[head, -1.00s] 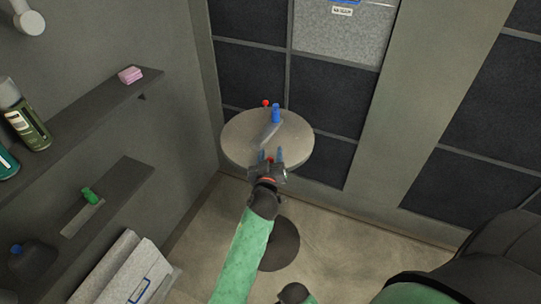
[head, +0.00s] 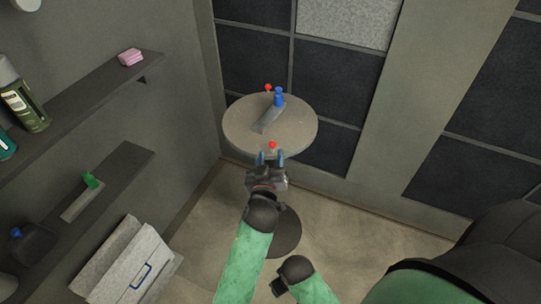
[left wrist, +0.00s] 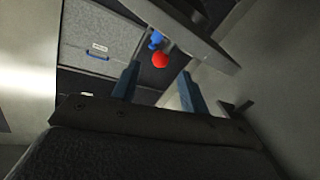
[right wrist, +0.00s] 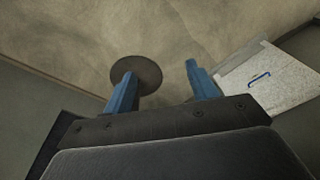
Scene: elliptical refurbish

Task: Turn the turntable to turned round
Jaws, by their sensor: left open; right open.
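The turntable (head: 297,128) is a round grey disc on a stand. A grey strip (head: 266,121) lies across its top. A red ball (head: 272,145) sits at its near rim, and another red ball (head: 267,87) and a blue piece (head: 279,98) stand at its far side. My left gripper (head: 271,157) is open at the near rim, its fingertips either side of the near red ball in the picture; contact cannot be told. In the left wrist view a red ball (left wrist: 160,60) shows between the fingers.
Shelves with bottles (head: 22,105) and a pink block (head: 130,57) line the left wall. A white case (head: 130,268) stands on the floor below them. A dark tiled wall (head: 255,60) is behind the turntable. A dark seat (head: 490,245) is at the lower right.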

